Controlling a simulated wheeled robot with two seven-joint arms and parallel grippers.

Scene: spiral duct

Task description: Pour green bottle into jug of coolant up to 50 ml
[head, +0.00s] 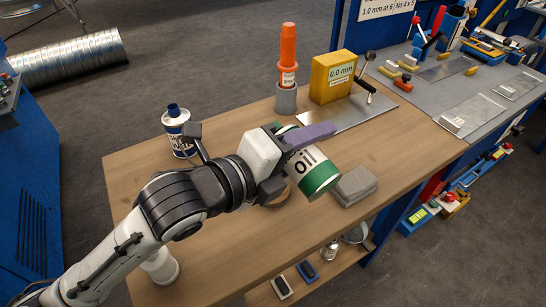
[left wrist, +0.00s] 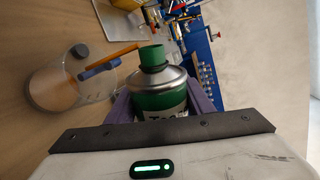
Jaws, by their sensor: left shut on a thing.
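My left gripper (head: 308,142) has purple fingers and is shut on the green bottle (head: 318,178), a can marked "oil" with a green band. The bottle is tilted well over above the table. Its green cap or spout (left wrist: 152,56) and silver shoulder show in the left wrist view, between the fingers. A clear jug (left wrist: 62,88) stands to the left in that view, apart from the bottle, with a blue part near its rim. In the head view the jug is mostly hidden behind my arm and the bottle. I see no liquid stream. My right gripper is not in view.
A blue-white bottle (head: 178,130) stands left on the wooden table (head: 215,245). Behind are an orange bottle (head: 288,48) in a grey holder (head: 286,100) and a yellow gauge box (head: 332,78). The table's front is mostly free.

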